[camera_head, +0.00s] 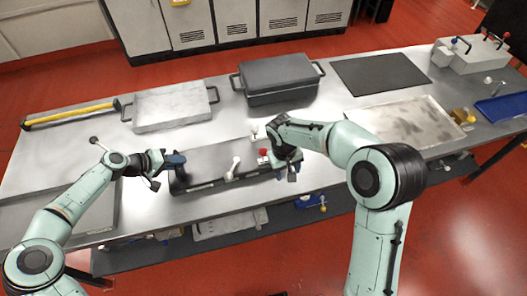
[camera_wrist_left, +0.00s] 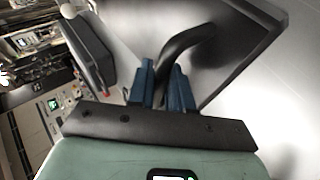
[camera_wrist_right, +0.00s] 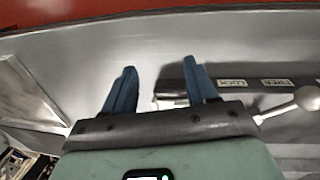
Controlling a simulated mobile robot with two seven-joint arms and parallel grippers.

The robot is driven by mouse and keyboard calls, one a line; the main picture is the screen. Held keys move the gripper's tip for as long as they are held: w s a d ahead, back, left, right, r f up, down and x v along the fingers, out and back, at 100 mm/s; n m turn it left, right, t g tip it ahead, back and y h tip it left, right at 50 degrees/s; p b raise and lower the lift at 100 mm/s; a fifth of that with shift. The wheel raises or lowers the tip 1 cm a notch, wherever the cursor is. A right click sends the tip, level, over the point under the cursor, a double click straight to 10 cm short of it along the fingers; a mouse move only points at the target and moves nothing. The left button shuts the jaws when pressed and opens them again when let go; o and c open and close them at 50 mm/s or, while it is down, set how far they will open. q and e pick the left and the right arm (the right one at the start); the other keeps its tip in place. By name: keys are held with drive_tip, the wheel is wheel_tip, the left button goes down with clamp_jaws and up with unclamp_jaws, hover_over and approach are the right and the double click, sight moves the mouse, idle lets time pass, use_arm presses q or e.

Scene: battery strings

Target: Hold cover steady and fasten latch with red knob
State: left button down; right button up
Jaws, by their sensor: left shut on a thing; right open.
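The grey cover (camera_head: 210,157) lies on the long case near the table's front edge. My left gripper (camera_head: 172,162) is at its left end. In the left wrist view the blue fingers (camera_wrist_left: 163,75) are shut on the cover's black bent handle (camera_wrist_left: 190,40). The red knob (camera_head: 263,153) is at the case's right part, right beside my right gripper (camera_head: 279,163). In the right wrist view the fingers (camera_wrist_right: 158,82) are apart with nothing clearly between them. A dark strip with LOCK and OPEN labels (camera_wrist_right: 250,83) lies by the right finger. The red knob does not show there.
A white knob (camera_head: 236,162) stands on the case left of the red one; a white ball knob (camera_wrist_right: 307,97) shows in the right wrist view. Behind are a pale lidded box (camera_head: 172,104), a dark box (camera_head: 278,76), a black mat (camera_head: 380,73) and a tray (camera_head: 408,122).

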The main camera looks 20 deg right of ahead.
sight(264, 150)
drive_tip(key=w+a+r+m+y, duration=0.35)
drive_tip(key=w+r, duration=0.45)
drive_tip(key=r, duration=0.4)
drive_tip(key=shift+n, duration=0.25)
drive_tip(key=f, duration=0.4)
drive_tip(key=a+f, duration=0.1)
drive_tip(key=f, duration=0.6)
drive_tip(key=shift+w+a+f, duration=0.15)
drive_tip(key=shift+a+f, duration=0.25)
